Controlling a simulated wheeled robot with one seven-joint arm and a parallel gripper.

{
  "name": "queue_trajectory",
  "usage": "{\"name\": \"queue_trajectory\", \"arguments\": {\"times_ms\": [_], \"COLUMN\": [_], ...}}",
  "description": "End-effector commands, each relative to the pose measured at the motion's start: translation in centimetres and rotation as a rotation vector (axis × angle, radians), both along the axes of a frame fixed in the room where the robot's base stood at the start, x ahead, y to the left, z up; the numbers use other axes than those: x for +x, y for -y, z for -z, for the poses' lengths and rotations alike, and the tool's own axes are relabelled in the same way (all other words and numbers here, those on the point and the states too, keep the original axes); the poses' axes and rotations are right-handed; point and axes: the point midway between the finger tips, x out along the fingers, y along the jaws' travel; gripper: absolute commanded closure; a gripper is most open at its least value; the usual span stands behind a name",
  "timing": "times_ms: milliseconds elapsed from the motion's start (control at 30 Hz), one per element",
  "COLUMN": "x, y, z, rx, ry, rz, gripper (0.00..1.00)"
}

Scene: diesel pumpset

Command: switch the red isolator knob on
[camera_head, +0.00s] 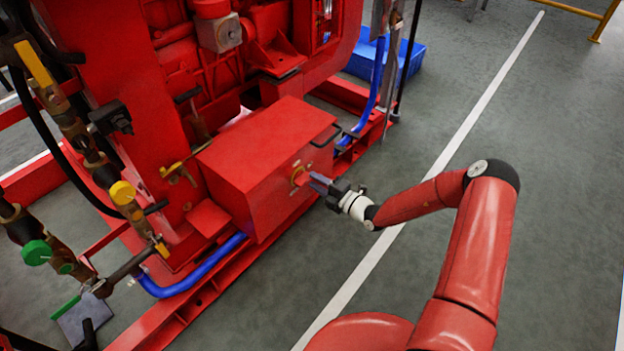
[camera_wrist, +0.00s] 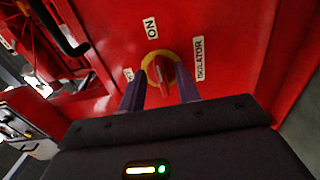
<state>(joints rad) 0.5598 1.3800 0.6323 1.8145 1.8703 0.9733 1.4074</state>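The red isolator knob (camera_wrist: 161,70) sits on a yellow ring on the red box face in the wrist view. Its grip bar runs roughly up and down in that picture. An "ON" label (camera_wrist: 151,28) is above it, an "ISOLATOR" label (camera_wrist: 199,58) to its right, and a small, partly hidden label (camera_wrist: 128,74) to its left. My gripper (camera_wrist: 160,88) is open, with one finger either side of the knob's near end; I cannot tell whether they touch it. In the head view, my gripper (camera_head: 320,183) is at the yellow ring (camera_head: 298,175) on the box's right face.
The red box (camera_head: 262,155) has a dark handle (camera_head: 325,136) near its top right edge. The red engine stands behind it. Pipes with yellow and green valve handles are at the left. A blue crate (camera_head: 405,62) lies at the back.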

Motion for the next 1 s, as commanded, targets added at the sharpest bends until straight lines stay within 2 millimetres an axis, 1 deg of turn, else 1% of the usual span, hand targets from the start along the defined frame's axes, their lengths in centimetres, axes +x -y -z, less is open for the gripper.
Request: {"name": "queue_trajectory", "arguments": {"times_ms": [33,133,233,333,467,900,1000], "x": [-0.5,-1.6,-2.5,-3.0,-3.3,-3.3,-3.5], "y": [0.9,2.3,3.4,4.0,4.3,4.3,4.1], "z": [0.0,0.0,0.0,0.0,0.0,0.0,-0.7], "rx": [0.000,0.000,0.000,0.001,0.001,0.000,-0.029], "ry": [0.000,0.000,0.000,0.000,0.001,0.001,0.032], "rz": [0.003,0.004,0.003,0.002,0.001,0.000,-0.024], "gripper": [0.67,0.67,0.67,0.67,0.67,0.67,0.67]}}
